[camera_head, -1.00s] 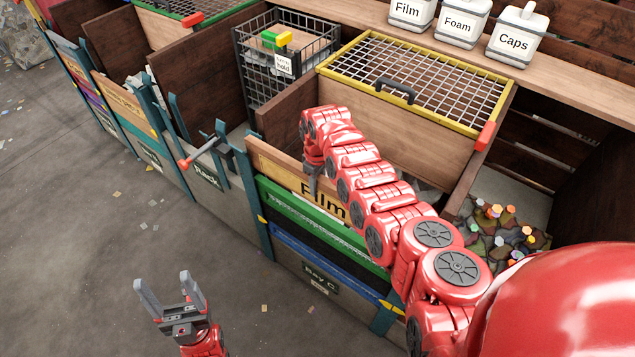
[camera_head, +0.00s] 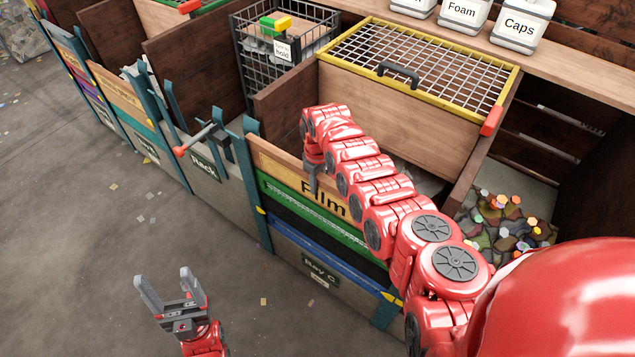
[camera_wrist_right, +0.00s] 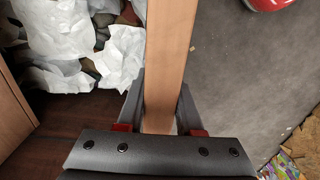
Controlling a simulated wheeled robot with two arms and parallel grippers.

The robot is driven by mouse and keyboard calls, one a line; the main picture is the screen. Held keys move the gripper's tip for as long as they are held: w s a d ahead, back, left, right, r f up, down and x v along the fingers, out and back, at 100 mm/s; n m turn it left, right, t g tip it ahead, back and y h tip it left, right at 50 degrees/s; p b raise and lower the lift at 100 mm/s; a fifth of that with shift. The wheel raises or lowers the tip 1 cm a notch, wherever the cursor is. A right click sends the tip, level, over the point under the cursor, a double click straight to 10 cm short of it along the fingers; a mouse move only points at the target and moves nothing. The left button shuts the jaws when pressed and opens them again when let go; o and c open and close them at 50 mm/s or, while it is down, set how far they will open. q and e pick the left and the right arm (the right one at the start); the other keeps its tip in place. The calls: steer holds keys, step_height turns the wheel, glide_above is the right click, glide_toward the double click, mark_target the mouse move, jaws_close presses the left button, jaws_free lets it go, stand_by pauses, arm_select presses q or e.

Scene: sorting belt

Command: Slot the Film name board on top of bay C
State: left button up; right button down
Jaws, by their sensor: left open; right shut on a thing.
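The Film name board (camera_head: 283,170) is a light wooden plank with black "Film" lettering. It lies level across the front of bay C, directly above a green board (camera_head: 285,200). My right gripper (camera_head: 313,178) is shut on its top edge. In the right wrist view the board (camera_wrist_right: 171,50) runs between the fingers of my right gripper (camera_wrist_right: 162,108). The Bay C label (camera_head: 320,271) is on the grey lower panel. My red arm hides the board's right end, so its fit there cannot be seen. My left gripper (camera_head: 172,292) is open and empty over the floor.
A teal post (camera_head: 262,190) stands at the bay's left edge. A yellow-framed mesh lid (camera_head: 420,65) is behind the bay, with a black wire basket (camera_head: 285,60) to its left. White scraps (camera_wrist_right: 65,50) lie inside.

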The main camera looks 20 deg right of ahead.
steer(key=shift+f, duration=0.3)
steer(key=c, duration=1)
jaws_free()
steer(key=shift+f+b, duration=0.1)
steer(key=shift+b, duration=0.2)
steer(key=o, duration=0.5)
steer(key=shift+r, duration=0.6)
step_height(320, 180, up, 16)
steer(key=shift+r+b, duration=0.15)
steer(key=shift+b, duration=0.45)
steer(key=shift+s, duration=0.1)
